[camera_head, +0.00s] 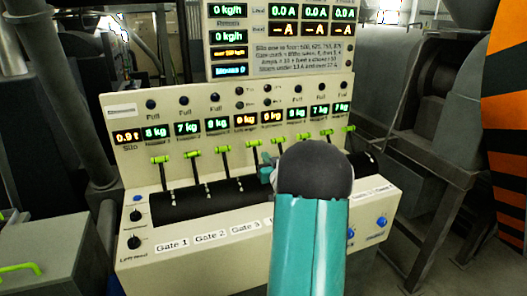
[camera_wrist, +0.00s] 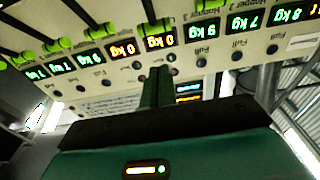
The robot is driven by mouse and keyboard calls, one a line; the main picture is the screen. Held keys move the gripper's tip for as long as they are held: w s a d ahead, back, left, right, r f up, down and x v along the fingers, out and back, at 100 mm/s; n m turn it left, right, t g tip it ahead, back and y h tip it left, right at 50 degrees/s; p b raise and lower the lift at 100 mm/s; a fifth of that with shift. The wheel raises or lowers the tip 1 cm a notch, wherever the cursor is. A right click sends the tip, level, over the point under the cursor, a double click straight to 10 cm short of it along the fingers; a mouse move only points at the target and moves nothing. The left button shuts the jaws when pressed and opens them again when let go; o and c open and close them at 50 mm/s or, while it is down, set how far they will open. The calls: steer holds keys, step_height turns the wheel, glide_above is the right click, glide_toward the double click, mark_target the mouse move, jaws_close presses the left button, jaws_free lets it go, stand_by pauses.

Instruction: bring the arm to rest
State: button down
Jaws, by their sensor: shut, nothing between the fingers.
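My teal arm reaches up from the bottom of the head view, and its dark rounded joint hides part of the control panel (camera_head: 125,165). Only a small teal part of my gripper (camera_head: 268,172) shows past that joint, beside the middle levers; contact cannot be told. In the wrist view my gripper (camera_wrist: 159,75) is shut and empty, pointing at the panel, which appears upside down. Two orange "0 kg" displays (camera_wrist: 160,41) lie just beyond the fingertips there.
A row of several green-handled levers (camera_head: 194,153) stands over a black slotted strip with gate labels. A display board (camera_head: 283,60) rises behind. A grey box (camera_head: 45,255) with a green handle is at left. Dark machinery (camera_head: 435,130) and an orange-black striped panel (camera_head: 507,120) are at right.

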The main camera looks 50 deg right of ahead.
steer(key=shift+v, duration=1)
steer(key=shift+s, duration=0.1)
steer(key=w+a+r+n+g+y, duration=0.1)
steer(key=w+a+r+g+y, duration=0.15)
steer(key=a, duration=1.05)
steer(key=w+a+r+n+g+y, duration=0.15)
steer(key=a+r, duration=0.25)
steer(key=a, duration=1)
steer(key=s+a+f+n+g+y, duration=0.1)
steer(key=s+a+f+g+y, duration=0.1)
steer(key=s+a, duration=0.8)
steer(key=s+a+f+n+g+y, duration=0.2)
steer(key=s+a+g+y, duration=0.1)
steer(key=s+a, duration=0.8)
steer(key=a+g, duration=0.1)
steer(key=a, duration=0.3)
steer(key=shift+g, duration=0.4)
